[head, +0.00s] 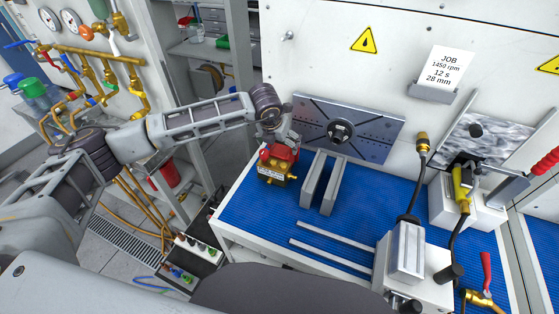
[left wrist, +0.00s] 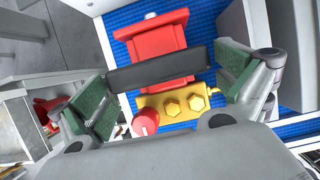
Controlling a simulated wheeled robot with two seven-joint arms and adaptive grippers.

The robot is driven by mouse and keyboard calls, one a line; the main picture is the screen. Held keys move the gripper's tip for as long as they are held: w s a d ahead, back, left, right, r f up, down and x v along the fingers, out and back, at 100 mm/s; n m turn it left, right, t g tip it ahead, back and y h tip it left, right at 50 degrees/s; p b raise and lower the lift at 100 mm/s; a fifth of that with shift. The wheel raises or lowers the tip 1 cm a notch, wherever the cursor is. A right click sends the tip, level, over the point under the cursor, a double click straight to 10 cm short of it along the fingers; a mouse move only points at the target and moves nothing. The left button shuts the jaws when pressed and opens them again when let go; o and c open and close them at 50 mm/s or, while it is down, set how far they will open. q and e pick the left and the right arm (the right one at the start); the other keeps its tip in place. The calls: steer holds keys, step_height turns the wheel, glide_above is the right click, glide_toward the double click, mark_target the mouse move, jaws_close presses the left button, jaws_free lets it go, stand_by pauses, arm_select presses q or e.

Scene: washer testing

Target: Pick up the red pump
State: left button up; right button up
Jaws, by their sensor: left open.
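The red pump (head: 278,153) stands on the blue mat at the left end of the bench. It has a red upper body and a brass-yellow lower part. My left gripper (head: 277,130) is open, just above and behind the pump. In the left wrist view, the pump (left wrist: 154,42) lies between the two green-padded fingers of my left gripper (left wrist: 164,90), with a gap on both sides. A dark bar crosses the middle of the pump there and hides part of it. My right gripper is not seen.
Two upright grey plates (head: 320,184) stand close right of the pump. A slotted metal plate (head: 362,131) is behind. Two flat bars (head: 330,240) lie in front on the blue mat (head: 262,213). A grey device (head: 402,255) stands front right. The mat is bare front left.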

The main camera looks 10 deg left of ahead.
arm_select(q)
steer(key=shift+w+f, duration=0.15)
steer(key=shift+f, duration=0.3)
steer(key=c, duration=1.6)
steer(key=shift+w+r, duration=0.2)
steer(key=shift+r, duration=0.1)
